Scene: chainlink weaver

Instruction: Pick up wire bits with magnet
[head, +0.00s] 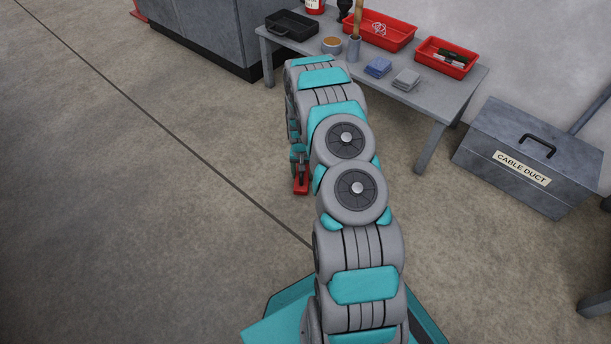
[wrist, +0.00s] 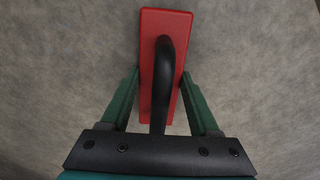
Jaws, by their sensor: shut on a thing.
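My gripper (wrist: 163,105) is shut on the black handle of a red block-shaped magnet (wrist: 165,22). In the wrist view the handle arches over the red body and the fingers lie on both sides of it. In the head view the red magnet (head: 301,186) hangs below my gripper (head: 300,167), over bare floor, left of my arm. I cannot tell its exact height above the floor. I make out no wire bits on the floor in either view. The underside of the magnet is hidden.
A grey table (head: 440,95) at the back holds red trays (head: 446,69), a black tray (head: 292,37), a bowl (head: 332,45) and folded cloths (head: 377,67). A grey box labelled CABLE DUCT (head: 485,150) stands right. A grey cabinet (head: 215,30) stands back left. The left floor is clear.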

